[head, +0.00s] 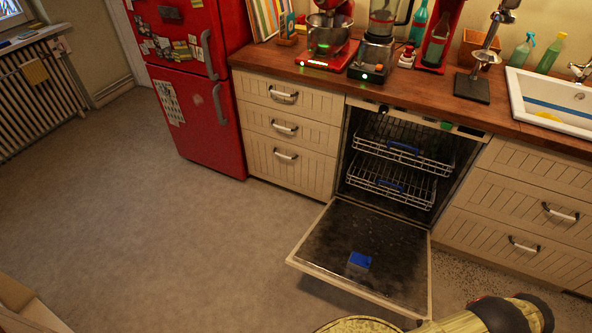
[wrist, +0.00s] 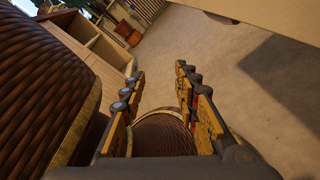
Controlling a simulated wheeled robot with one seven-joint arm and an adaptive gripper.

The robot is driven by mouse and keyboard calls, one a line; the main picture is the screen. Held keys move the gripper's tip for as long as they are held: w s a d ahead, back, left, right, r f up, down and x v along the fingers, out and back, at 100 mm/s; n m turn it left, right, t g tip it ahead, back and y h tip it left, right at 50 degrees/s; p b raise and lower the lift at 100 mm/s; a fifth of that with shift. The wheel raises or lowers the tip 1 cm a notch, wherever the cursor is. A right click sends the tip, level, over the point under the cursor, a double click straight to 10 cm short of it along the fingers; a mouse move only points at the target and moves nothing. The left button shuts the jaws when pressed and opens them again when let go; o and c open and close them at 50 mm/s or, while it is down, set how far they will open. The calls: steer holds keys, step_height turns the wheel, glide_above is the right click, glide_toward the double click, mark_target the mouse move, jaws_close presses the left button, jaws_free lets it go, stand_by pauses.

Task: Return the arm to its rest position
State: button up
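My gripper (wrist: 160,104) shows in the wrist view with its two yellow and black fingers spread apart. Nothing is held between the fingers. Behind the gap are a brown ribbed surface and the grey floor. In the head view, part of my arm (head: 500,315) shows at the bottom right, in front of the open dishwasher door. The gripper fingers are not seen in the head view.
The dishwasher door (head: 330,255) is folded down, with a blue box-like item (head: 359,262) on it. Two racks (head: 395,170) are inside. A red fridge (head: 190,80) stands left of the drawers (head: 285,127). The floor (head: 150,220) at left is clear.

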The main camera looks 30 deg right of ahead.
steer(key=w+d+r+n+g+p, duration=0.1)
steer(key=d+r+n+g, duration=0.35)
steer(key=r+n, duration=0.4)
steer(key=w+d+r+n+g, duration=0.1)
steer(key=d+r+n+g, duration=0.3)
steer(key=r, duration=0.8)
steer(key=w+a+r+n+g+h+p, duration=0.1)
steer(key=w+r+n+g+h, duration=0.15)
steer(key=r+n, duration=0.45)
steer(key=w+a+r+n+g+h+p, duration=0.1)
steer(key=w+a+r+n+g+h, duration=0.2)
steer(key=r, duration=0.8)
steer(key=w+a+r+n+t+h+p, duration=0.2)
steer(key=a+r+n, duration=0.5)
steer(key=a+r, duration=0.5)
steer(key=w+a+r+n+t+h+p, duration=0.1)
steer(key=w+a+r+n+t+h, duration=0.2)
steer(key=a+r+n, duration=0.4)
steer(key=a+r+t, duration=0.1)
steer(key=a+r, duration=0.2)
steer(key=r, duration=0.4)
steer(key=w+a+r+t, duration=0.1)
steer(key=a+r, duration=0.2)
steer(key=r, duration=0.4)
steer(key=shift+w+a+p, duration=0.25)
steer(key=shift+a+p, duration=0.05)
steer(key=shift+p, duration=0.05)
